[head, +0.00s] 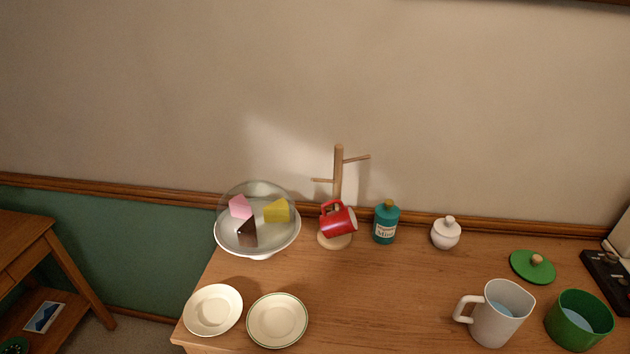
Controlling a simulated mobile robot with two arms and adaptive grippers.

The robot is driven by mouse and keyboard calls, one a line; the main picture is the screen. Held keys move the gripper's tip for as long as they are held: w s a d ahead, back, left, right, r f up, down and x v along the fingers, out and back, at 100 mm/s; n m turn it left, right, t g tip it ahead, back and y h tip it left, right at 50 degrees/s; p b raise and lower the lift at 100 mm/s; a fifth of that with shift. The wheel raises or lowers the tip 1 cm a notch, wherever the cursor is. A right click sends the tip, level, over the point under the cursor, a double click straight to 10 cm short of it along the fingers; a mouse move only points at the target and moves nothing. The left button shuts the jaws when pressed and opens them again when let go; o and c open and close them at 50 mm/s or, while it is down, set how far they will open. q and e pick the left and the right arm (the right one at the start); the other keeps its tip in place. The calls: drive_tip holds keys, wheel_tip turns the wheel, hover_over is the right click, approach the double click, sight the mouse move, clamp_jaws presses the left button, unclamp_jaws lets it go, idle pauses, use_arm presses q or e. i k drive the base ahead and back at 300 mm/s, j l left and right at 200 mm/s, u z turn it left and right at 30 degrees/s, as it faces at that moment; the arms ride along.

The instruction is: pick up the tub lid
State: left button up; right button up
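The tub lid (533,267) is a round green disc with a small wooden knob. It lies flat on the wooden sideboard top at the right in the head view. The green tub (579,321) stands open in front of it and to the right, with something light blue inside. The lid is apart from the tub. Neither of my grippers shows in the head view.
A white jug (497,313) stands in front of the lid, to its left. A white lidded pot (446,232), a teal bottle (386,222) and a mug tree (339,190) with a red mug stand along the back. A black tray (608,281) lies right. The middle of the wooden top (390,285) is clear.

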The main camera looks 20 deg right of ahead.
sight(533, 266)
drive_tip(key=z, duration=2.3)
drive_tip(key=l, duration=0.1)
